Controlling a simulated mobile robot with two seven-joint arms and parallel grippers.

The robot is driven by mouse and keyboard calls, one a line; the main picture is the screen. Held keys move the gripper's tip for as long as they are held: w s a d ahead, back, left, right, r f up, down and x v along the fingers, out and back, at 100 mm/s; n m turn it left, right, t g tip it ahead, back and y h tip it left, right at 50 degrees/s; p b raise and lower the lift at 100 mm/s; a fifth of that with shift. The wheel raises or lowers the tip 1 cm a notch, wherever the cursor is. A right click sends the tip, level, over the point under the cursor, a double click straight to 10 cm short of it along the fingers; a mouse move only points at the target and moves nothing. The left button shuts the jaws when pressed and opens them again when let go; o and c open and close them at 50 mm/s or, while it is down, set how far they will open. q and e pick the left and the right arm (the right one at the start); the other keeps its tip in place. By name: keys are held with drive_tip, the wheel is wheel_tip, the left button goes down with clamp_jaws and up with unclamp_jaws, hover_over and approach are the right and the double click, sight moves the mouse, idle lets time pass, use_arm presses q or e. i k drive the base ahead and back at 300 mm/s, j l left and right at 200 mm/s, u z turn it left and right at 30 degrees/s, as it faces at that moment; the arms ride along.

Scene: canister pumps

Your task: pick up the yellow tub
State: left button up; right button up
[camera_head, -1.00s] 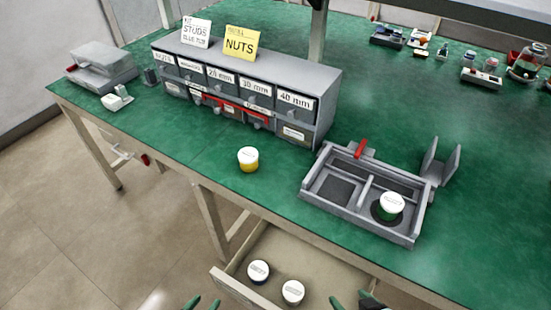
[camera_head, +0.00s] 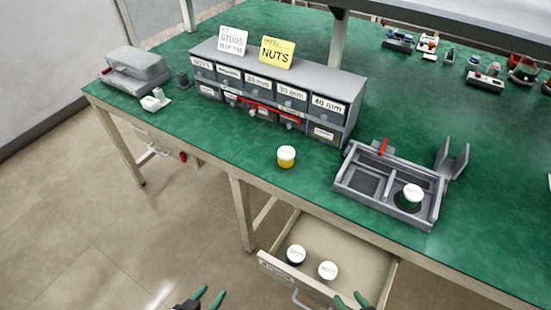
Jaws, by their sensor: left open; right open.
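The yellow tub (camera_head: 286,157) with a white lid stands upright on the green bench top (camera_head: 215,140), near its front edge, between the drawer cabinet and the grey tray. My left gripper (camera_head: 208,298) is at the bottom of the view, open and empty, in front of the bench and well short of the tub. My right gripper (camera_head: 351,299) is also at the bottom edge, open and empty, near the open drawer. Only the green fingertips and a little of each gripper show.
A grey cabinet (camera_head: 331,112) with small drawers stands behind the tub. An open drawer (camera_head: 345,245) below the bench holds two white-lidded tubs (camera_head: 296,255). Bench around the yellow tub is clear.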

sight(286, 154)
drive_tip(key=j+z, duration=0.15)
drive_tip(key=j, duration=0.75)
drive_tip(key=i+j, duration=0.1)
drive_tip(key=j, duration=0.2)
drive_tip(key=i+j+z, duration=0.1)
drive_tip(key=j, duration=0.5)
drive_tip(key=i+j+z, duration=0.1)
drive_tip(key=i+j, duration=0.15)
drive_tip(key=i+j+z, duration=0.15)
drive_tip(key=i, duration=0.3)
drive_tip(key=j, duration=0.1)
